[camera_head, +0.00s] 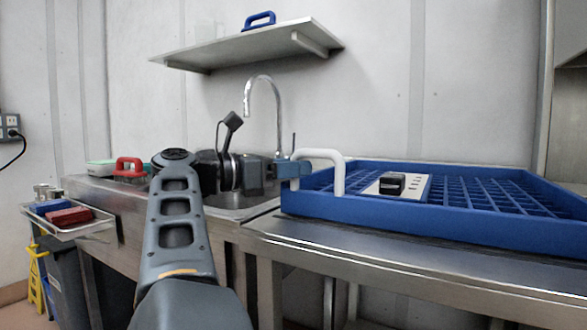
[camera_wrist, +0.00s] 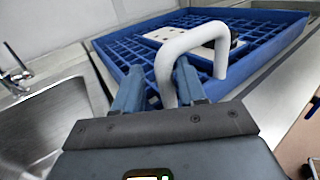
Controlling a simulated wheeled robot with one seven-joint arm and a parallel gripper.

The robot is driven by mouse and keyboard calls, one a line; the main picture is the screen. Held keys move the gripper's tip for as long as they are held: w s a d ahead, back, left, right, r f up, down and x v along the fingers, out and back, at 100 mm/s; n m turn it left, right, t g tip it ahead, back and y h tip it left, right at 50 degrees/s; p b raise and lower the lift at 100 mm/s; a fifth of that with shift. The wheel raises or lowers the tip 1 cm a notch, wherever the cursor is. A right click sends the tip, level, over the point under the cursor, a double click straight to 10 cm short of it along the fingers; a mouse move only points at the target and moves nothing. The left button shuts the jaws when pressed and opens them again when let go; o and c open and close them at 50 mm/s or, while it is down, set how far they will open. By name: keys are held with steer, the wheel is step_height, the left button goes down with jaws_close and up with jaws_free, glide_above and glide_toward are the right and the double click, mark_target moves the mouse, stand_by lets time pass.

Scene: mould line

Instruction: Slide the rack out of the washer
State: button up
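The rack (camera_head: 400,215) is a blue, shallow grid tray lying flat on a steel counter. A white bent handle (camera_head: 335,160) rises at its left end; it also shows in the wrist view (camera_wrist: 190,40). My gripper (camera_head: 292,170) is at the handle's left leg. In the wrist view my gripper's fingers (camera_wrist: 158,85) stand on either side of that leg. A gap shows on the left finger's side, and the right finger is close to the leg; I cannot tell if it touches. The washer is not clearly recognisable; a grey metal housing (camera_head: 572,45) shows at the upper right.
A steel sink (camera_wrist: 50,115) with a tall faucet (camera_head: 280,110) lies left of the rack. A white panel (camera_head: 412,186) with a black block (camera_head: 392,183) sits at the rack. A shelf (camera_head: 240,50) hangs above. The counter's front strip (camera_head: 400,258) is clear.

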steer(key=shift+d, duration=0.1)
steer(key=p+v, duration=0.1)
steer(key=v, duration=0.6)
steer(key=shift+s+a, duration=0.15)
steer(key=shift+a, duration=0.25)
